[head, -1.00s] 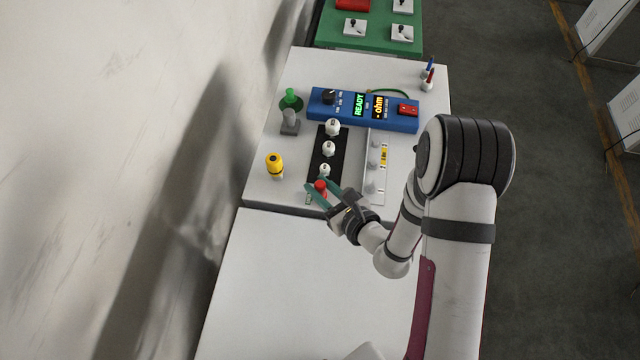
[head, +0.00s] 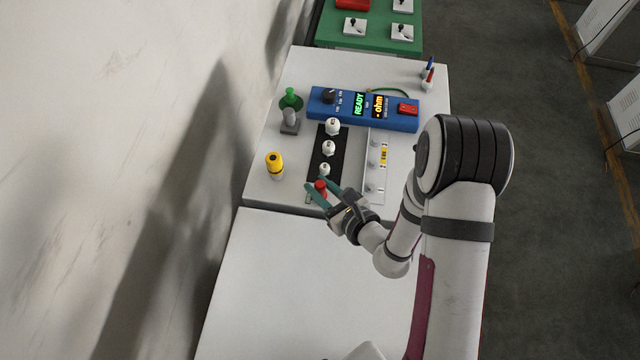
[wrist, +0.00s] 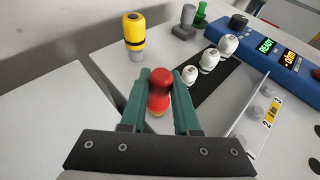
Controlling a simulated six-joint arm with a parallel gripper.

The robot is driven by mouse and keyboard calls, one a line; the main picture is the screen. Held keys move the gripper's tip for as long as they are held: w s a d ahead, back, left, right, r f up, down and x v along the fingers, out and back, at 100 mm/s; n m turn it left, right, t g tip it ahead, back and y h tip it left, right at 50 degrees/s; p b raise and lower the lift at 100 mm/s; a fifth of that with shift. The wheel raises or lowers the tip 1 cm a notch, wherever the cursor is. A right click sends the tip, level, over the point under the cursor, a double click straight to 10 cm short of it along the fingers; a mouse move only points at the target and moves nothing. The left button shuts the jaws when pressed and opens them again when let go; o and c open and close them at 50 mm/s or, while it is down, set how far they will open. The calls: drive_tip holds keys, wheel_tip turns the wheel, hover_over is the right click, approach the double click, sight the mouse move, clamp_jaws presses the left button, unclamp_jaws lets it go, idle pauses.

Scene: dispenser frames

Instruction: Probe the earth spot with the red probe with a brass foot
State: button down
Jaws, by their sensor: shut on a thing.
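The red probe (head: 320,185) stands between the green fingers of my gripper (head: 317,187), near the front end of the black strip. In the wrist view the fingers are shut on the red probe (wrist: 160,85), which looks upright; a bit of its brass foot (wrist: 157,114) shows below the red body. I cannot tell whether the foot touches the table. A light metal plate (head: 378,190) with several round studs and a yellow label lies to the right of the strip. I cannot make out which mark is the earth spot.
Several white knobs, one of them here (head: 329,148), stand on the black strip (head: 316,160) just beyond my gripper. A yellow-topped probe (head: 275,164) stands to the left. A grey post (head: 290,122) and green piece (head: 291,97) stand behind. A blue meter (head: 345,113) reads READY and "- ohm".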

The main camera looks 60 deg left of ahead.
drive_tip(key=shift+f, duration=0.2)
idle(0.6)
wheel_tip(320, 180, up, 6)
idle(0.4)
idle(1.3)
